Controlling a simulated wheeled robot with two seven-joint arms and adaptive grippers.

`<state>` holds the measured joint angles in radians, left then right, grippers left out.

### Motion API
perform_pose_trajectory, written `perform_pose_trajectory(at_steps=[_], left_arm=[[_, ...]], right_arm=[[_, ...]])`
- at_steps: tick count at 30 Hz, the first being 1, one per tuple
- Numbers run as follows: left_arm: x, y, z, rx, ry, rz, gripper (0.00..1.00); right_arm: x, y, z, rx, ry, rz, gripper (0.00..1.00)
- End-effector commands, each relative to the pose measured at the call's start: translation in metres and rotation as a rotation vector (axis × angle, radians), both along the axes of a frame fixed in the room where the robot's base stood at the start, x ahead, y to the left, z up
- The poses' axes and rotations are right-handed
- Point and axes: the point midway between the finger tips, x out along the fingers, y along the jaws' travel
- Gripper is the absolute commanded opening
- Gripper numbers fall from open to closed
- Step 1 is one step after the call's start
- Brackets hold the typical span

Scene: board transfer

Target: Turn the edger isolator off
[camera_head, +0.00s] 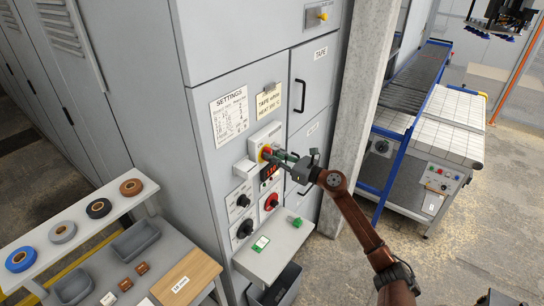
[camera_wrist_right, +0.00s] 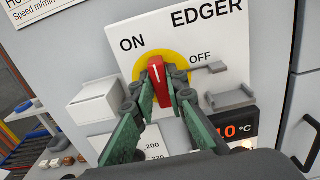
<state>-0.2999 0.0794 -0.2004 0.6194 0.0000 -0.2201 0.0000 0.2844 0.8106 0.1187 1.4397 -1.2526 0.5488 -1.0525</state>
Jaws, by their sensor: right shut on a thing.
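The edger isolator is a red handle (camera_wrist_right: 157,84) on a yellow disc (camera_wrist_right: 179,76), set in a white plate marked EDGER (camera_wrist_right: 233,47). ON is printed at its upper left and OFF to its right. The handle's white line points roughly up, nearer ON than OFF. My right gripper (camera_wrist_right: 160,95) is shut on the handle, one green finger on each side. In the head view the isolator's yellow disc (camera_head: 262,153) shows on the grey cabinet, with my right gripper (camera_head: 270,156) reaching it from the right. My left gripper is not in view.
A grey bracket (camera_wrist_right: 232,98) sticks out right of the handle, above the temperature display (camera_wrist_right: 238,129). Below are black and red knobs (camera_head: 271,202) and a small shelf (camera_head: 262,262). A concrete pillar (camera_head: 352,110) stands to the right. A bench with tape rolls (camera_head: 62,232) is at lower left.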

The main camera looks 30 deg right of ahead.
Motion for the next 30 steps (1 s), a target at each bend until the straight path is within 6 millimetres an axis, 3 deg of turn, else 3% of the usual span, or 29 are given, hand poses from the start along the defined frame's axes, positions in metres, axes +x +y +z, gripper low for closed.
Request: perform_pose_trajectory(at_steps=[11, 30], left_arm=[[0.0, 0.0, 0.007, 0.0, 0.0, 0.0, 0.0], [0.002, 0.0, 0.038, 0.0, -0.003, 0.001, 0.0]], right_arm=[[0.0, -0.002, 0.001, 0.144, 0.061, -0.002, 0.0], [0.002, -0.005, 0.0, 0.696, 0.288, -0.003, 0.0]])
